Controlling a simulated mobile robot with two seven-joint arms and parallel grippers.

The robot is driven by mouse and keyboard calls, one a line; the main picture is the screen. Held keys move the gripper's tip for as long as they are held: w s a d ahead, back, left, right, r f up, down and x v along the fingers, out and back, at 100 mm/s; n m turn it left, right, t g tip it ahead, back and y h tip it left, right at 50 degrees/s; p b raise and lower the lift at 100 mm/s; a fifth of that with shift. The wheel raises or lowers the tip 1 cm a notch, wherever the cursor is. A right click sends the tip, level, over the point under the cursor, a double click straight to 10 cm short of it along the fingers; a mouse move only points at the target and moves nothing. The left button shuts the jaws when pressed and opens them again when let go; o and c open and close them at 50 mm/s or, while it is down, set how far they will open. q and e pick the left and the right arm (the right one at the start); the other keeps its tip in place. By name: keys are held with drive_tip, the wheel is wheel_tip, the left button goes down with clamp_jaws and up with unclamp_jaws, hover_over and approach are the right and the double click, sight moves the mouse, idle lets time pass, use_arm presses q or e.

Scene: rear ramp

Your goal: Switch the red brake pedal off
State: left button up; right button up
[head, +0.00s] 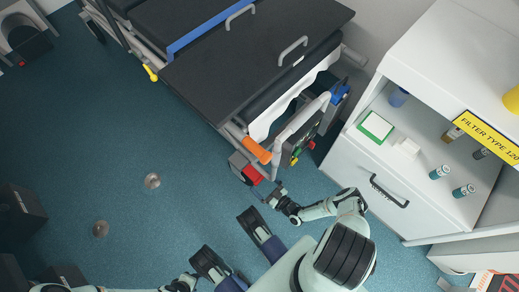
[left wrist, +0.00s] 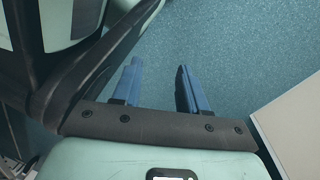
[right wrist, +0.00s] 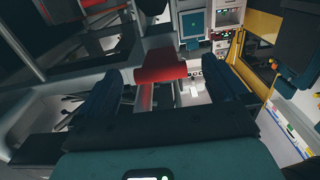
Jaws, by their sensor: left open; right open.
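The red brake pedal (head: 252,175) is on the low end of the stretcher (head: 225,70), beside a grey housing. In the right wrist view the red pedal (right wrist: 160,65) shows as a wide red plate just beyond and between the fingertips. My right gripper (head: 268,196) is open and empty, close to the pedal; whether it touches cannot be told. Its two dark fingers (right wrist: 152,86) stand apart in the right wrist view. My left gripper (left wrist: 158,75) is open and empty above the blue floor, away from the pedal. In the head view only part of the left arm shows at the bottom edge.
An orange handle (head: 257,150) sits just above the pedal. A white cabinet (head: 350,172) with a dark drawer handle (head: 389,191) and shelved bottles stands to the right. Two round metal floor fittings (head: 152,181) lie left. The blue floor left of the stretcher is largely clear.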

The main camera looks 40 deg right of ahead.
sight(253, 174)
drive_tip(key=shift+w, duration=1.1)
use_arm(q)
drive_tip(key=shift+s+f, duration=0.2)
drive_tip(key=shift+s, duration=0.25)
use_arm(e)
drive_tip(key=c, duration=1.3)
drive_tip(key=r+g+p, duration=0.1)
drive_tip(key=p, duration=0.1)
drive_tip(key=shift+r+p, duration=0.15)
drive_tip(key=shift+p, duration=0.25)
use_arm(q)
drive_tip(key=w+r+t, duration=0.2)
drive_tip(key=w+r, duration=0.2)
drive_tip(key=w, duration=0.2)
drive_tip(key=shift+d+r, duration=0.3)
drive_tip(key=shift+d, duration=0.1)
drive_tip(key=shift+w, duration=0.1)
